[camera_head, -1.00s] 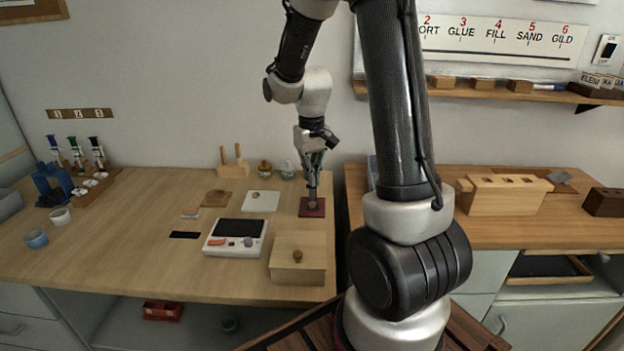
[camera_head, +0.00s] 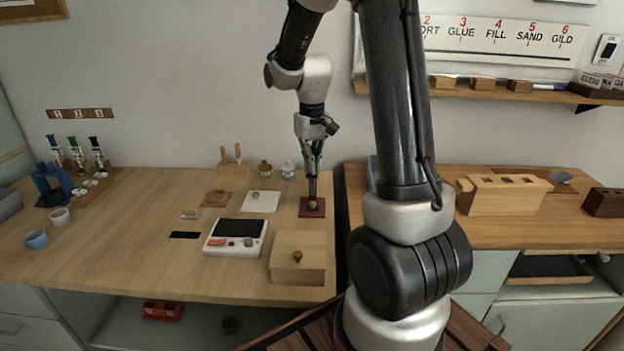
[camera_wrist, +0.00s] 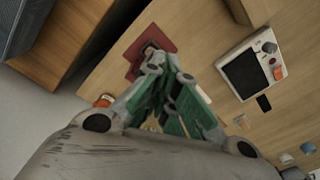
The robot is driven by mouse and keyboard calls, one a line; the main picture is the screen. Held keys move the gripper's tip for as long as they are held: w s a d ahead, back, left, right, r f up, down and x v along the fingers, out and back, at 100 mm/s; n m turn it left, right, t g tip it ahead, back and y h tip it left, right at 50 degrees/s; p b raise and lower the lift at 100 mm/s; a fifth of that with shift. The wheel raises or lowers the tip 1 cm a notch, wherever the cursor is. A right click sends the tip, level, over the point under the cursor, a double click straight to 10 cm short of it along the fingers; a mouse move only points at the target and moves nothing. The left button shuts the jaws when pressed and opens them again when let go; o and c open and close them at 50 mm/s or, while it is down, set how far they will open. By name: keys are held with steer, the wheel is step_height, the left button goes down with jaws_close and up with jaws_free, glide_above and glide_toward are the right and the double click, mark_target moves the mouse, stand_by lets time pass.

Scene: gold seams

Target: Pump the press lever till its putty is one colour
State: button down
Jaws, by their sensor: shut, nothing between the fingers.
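My gripper (camera_head: 312,196) is shut and points down over the dark red mat (camera_head: 304,213) at the right end of the left bench. A small greyish-brown piece (camera_head: 312,206) sits on the mat directly under the fingertips; I cannot tell whether they touch it. In the wrist view the closed fingers (camera_wrist: 166,62) lie in front of the mat (camera_wrist: 165,36), partly hiding the dark piece on it. I cannot make out a press lever or any putty colour for certain. A blue stand (camera_head: 50,186) at the bench's far left may be the press.
A white device with a dark screen (camera_head: 236,236) and a wooden box with a knob (camera_head: 298,262) stand in front of the mat. A white sheet (camera_head: 262,203) lies left of it. A gap separates the benches. Three syringes (camera_head: 76,150) stand at far left.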

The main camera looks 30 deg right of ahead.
steer(key=shift+w+d+r, duration=0.45)
steer(key=shift+w+r, duration=0.25)
steer(key=shift+r, duration=2.4)
steer(key=s, duration=0.1)
steer(key=s+f, duration=0.1)
steer(key=s, duration=0.1)
steer(key=shift+s+a+f+g, duration=0.15)
steer(key=shift+a+f+g, duration=0.05)
steer(key=shift+g, duration=0.1)
steer(key=s+a+r+t, duration=0.2)
steer(key=s+r, duration=0.2)
steer(key=s, duration=0.6)
steer(key=s+a+r+t, duration=0.2)
steer(key=s+r, duration=0.3)
steer(key=s, duration=0.5)
steer(key=shift+s+a+r+n+t, duration=0.3)
steer(key=shift+a+n+t, duration=0.1)
steer(key=shift+t, duration=0.1)
